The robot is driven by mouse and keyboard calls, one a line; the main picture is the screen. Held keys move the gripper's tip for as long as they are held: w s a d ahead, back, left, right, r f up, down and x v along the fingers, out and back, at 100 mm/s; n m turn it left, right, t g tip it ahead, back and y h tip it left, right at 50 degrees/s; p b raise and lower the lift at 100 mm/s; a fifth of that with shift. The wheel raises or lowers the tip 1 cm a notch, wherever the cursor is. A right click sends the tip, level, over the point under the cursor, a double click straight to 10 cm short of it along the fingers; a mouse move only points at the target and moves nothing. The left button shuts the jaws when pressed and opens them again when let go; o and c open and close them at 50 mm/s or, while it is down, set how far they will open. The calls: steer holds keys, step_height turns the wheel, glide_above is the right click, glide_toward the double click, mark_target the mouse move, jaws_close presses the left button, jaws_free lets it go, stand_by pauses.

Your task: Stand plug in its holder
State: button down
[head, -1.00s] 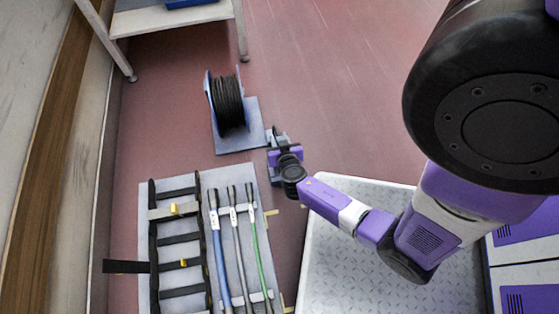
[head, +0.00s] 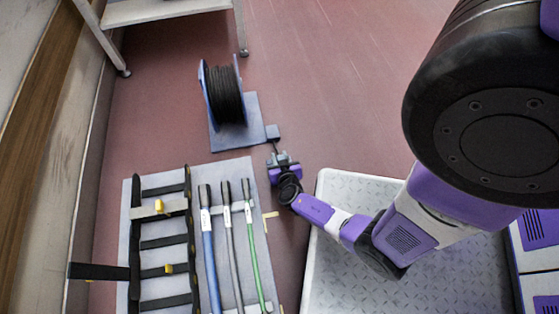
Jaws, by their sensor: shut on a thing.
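My gripper (head: 278,158) is low over the red floor, just in front of the spool's base plate. It is shut on the plug (head: 275,147), a small dark piece mostly hidden by the jaws. A small blue-grey block (head: 272,132), which looks like the holder, stands at the right corner of the plate. The plug shows as a thin dark shape between the block and the jaws. I cannot tell whether it touches the block.
A black cable spool (head: 225,97) stands on a blue-grey plate (head: 239,136). A grey board (head: 243,178) with several cables and a black rack (head: 160,240) lies left of my arm. A white shelf (head: 160,13) stands behind. Red floor to the right is clear.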

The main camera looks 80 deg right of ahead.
steer(key=shift+f, duration=0.35)
steer(key=c, duration=1.1)
jaws_free()
steer(key=shift+r, duration=0.1)
steer(key=p+v, duration=0.4)
steer(key=v, duration=0.8)
steer(key=shift+a, duration=0.1)
